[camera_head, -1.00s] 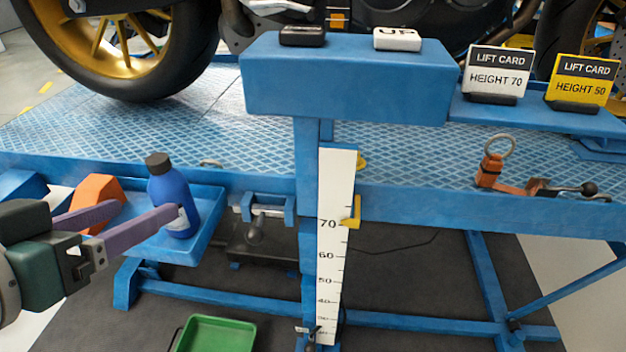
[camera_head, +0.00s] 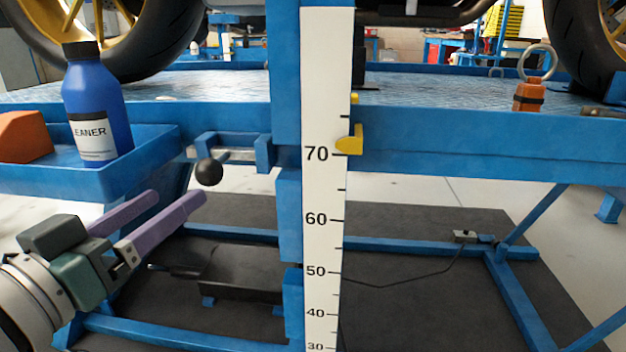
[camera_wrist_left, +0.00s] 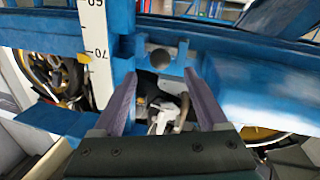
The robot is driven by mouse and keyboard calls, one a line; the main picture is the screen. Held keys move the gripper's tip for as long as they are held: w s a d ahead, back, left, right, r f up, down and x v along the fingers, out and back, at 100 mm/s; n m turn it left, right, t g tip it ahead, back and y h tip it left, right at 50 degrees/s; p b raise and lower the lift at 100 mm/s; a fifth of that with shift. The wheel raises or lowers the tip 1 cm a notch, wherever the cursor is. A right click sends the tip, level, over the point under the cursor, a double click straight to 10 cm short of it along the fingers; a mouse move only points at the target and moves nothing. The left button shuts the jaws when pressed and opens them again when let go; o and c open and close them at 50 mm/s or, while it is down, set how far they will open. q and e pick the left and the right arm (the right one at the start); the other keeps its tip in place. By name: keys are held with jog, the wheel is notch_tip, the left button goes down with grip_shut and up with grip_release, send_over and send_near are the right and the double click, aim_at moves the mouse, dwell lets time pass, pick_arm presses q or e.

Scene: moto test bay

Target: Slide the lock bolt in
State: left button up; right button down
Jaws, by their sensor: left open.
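The lock bolt (camera_head: 236,155) is a silver bar between two blue brackets under the lift's edge, left of the height scale. Its black ball knob (camera_head: 208,172) sits near the left bracket. My left gripper (camera_head: 181,195) is open and empty, its purple fingers pointing up toward the knob from below left and apart from it. In the left wrist view the round dark knob (camera_wrist_left: 160,60) shows ahead, between and just beyond the open fingertips (camera_wrist_left: 160,80). How far the bar reaches into the right bracket is hard to tell.
A blue tray (camera_head: 150,170) with a blue cleaner bottle (camera_head: 95,105) and an orange block (camera_head: 24,137) hangs above my left gripper. The white height scale (camera_head: 322,250) stands to the right, with a yellow pointer (camera_head: 350,140) near 70. Blue frame bars run below.

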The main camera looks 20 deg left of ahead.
aim_at(201, 178)
pick_arm(q)
jog(key=w+b, duration=0.3)
jog(key=w, duration=0.5)
jog(key=shift+w+a, duration=0.15)
jog(key=shift+w, duration=0.4)
grip_shut()
jog(key=shift+r, duration=0.1)
dwell(0.7)
